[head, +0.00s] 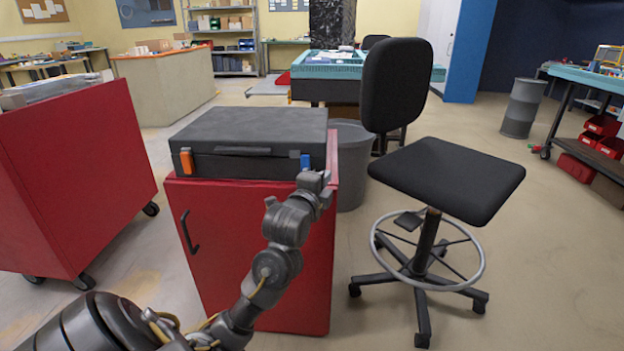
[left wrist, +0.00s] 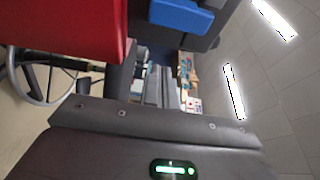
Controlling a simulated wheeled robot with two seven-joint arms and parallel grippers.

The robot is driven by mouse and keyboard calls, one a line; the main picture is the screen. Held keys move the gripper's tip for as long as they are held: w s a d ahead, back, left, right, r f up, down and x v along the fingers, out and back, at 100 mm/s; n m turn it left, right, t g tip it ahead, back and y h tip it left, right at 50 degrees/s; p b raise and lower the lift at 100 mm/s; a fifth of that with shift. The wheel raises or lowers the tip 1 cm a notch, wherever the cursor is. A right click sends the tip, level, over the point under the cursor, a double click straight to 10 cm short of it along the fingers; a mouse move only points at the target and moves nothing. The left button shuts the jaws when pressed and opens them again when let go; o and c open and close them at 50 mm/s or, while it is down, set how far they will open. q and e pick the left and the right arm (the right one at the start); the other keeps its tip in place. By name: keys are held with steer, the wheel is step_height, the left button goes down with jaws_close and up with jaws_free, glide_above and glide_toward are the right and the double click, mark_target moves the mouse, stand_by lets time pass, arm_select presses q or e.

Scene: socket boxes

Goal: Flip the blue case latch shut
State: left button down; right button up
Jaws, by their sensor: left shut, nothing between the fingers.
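The dark grey case (head: 254,127) lies with its lid down on top of a red cabinet. Its blue latch (head: 305,161) is at the right end of the front face. It also shows large at the top of the left wrist view (left wrist: 180,14). I cannot tell whether it is fully flipped shut. My left gripper (head: 314,180) is shut and empty, just in front of and below the blue latch, partly covering its lower end. I cannot see clear contact between them. My right gripper is out of view.
An orange latch (head: 186,160) is at the case's left front. The red cabinet (head: 235,240) stands below it, and also fills the upper left of the left wrist view (left wrist: 60,25). A black stool (head: 445,180) and a grey bin (head: 352,165) stand to the right.

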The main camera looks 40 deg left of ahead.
arm_select(q)
steer(key=a, duration=0.1)
steer(key=w+a, duration=0.1)
steer(key=a, duration=0.1)
steer(key=shift+w+r, duration=0.1)
steer(key=shift+w, duration=0.05)
steer(key=shift+s+a, duration=0.2)
steer(key=shift+a, duration=0.1)
steer(key=shift+s+a, duration=0.2)
steer(key=shift+a, duration=0.05)
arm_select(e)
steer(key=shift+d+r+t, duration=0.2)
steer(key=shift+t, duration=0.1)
